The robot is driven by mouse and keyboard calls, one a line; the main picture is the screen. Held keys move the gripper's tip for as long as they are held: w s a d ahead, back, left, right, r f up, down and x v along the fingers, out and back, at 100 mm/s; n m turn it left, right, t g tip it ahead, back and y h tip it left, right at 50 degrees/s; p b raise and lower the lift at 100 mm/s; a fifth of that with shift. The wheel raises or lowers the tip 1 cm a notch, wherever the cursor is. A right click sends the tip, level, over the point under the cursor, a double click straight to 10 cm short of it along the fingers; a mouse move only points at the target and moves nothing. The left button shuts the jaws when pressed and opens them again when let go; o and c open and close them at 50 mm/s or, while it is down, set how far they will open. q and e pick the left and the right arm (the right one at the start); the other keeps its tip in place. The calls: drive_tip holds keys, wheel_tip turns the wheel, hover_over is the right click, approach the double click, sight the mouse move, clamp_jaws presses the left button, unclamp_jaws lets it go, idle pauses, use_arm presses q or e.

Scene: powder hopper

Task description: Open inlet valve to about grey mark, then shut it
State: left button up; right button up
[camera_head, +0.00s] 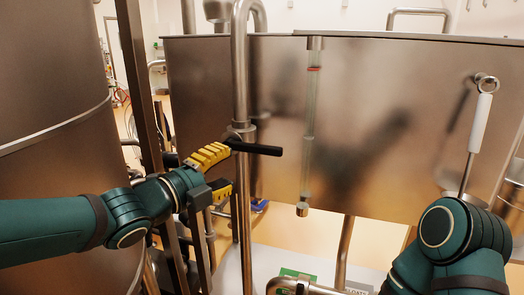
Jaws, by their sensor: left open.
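The inlet valve sits on a vertical steel pipe (240,75), and its black lever handle (262,149) points right, roughly level. My left gripper (229,168), with yellow fingers, is open just left of and below the handle. The upper finger's tip overlaps the handle's left end in the picture; I cannot tell whether they touch. A clear sight tube (310,105) hangs on the steel tank's front, with a red mark near its top and what looks like a grey band lower down. My right arm is at the lower right; its gripper is out of view.
A steel tank (400,110) fills the back. A large steel cylinder (50,90) stands at the left, close to my left arm. A white-handled rod (480,122) with a ring hangs at the right. A bent pipe (315,287) lies low in the middle.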

sight(262, 151)
use_arm(q)
drive_tip(key=x, duration=1.2)
drive_tip(key=shift+w+d, duration=0.15)
drive_tip(key=shift+w, duration=0.05)
clamp_jaws()
